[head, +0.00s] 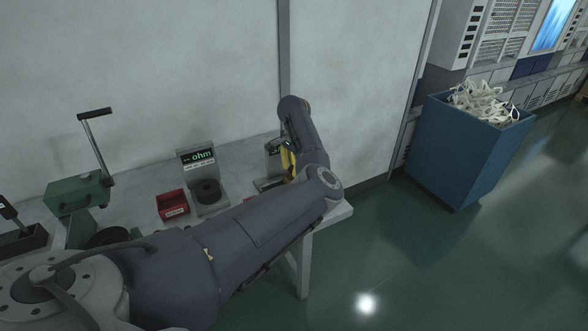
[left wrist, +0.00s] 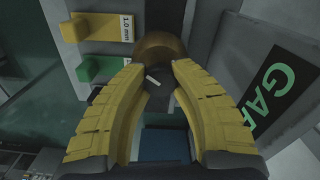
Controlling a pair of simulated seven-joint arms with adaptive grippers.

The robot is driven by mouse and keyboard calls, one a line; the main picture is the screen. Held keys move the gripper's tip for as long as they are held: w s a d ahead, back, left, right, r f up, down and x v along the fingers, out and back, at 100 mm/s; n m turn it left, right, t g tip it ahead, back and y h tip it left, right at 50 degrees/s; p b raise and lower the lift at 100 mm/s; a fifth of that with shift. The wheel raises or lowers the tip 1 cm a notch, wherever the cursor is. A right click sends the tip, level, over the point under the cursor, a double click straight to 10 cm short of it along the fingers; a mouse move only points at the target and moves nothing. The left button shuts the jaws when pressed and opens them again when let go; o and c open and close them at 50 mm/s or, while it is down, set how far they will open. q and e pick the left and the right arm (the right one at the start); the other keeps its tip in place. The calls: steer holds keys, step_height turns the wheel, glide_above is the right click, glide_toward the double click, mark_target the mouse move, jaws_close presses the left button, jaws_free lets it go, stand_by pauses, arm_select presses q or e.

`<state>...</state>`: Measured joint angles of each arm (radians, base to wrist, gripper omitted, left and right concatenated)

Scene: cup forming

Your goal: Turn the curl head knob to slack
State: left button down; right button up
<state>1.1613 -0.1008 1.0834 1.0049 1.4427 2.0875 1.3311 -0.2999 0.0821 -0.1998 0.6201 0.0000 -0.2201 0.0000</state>
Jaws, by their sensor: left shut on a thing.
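The curl head knob (left wrist: 155,82) is dark with a short white pointer mark, in the middle of the left wrist view. A round brass-brown part (left wrist: 165,47) shows just beyond it. My left gripper (left wrist: 158,68) has its yellow fingers shut on the knob, one on each side. In the head view my left gripper (head: 288,162) is at the small station on the table's right end. My own arm hides most of that station and the knob there. My right gripper is not in view.
Beside the knob are a yellow block (left wrist: 73,31), a green block (left wrist: 86,68) and a GAP sign (left wrist: 283,88). On the table (head: 140,190) stand an ohm meter (head: 203,158), a red bin (head: 173,205) and a green lever press (head: 77,192). A blue bin (head: 455,150) stands right.

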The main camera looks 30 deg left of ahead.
arm_select(q)
steer(key=shift+n, duration=0.4)
steer(key=c, duration=0.9)
jaws_free()
steer(key=shift+c, duration=0.2)
step_height(320, 180, up, 12)
stand_by(0.3)
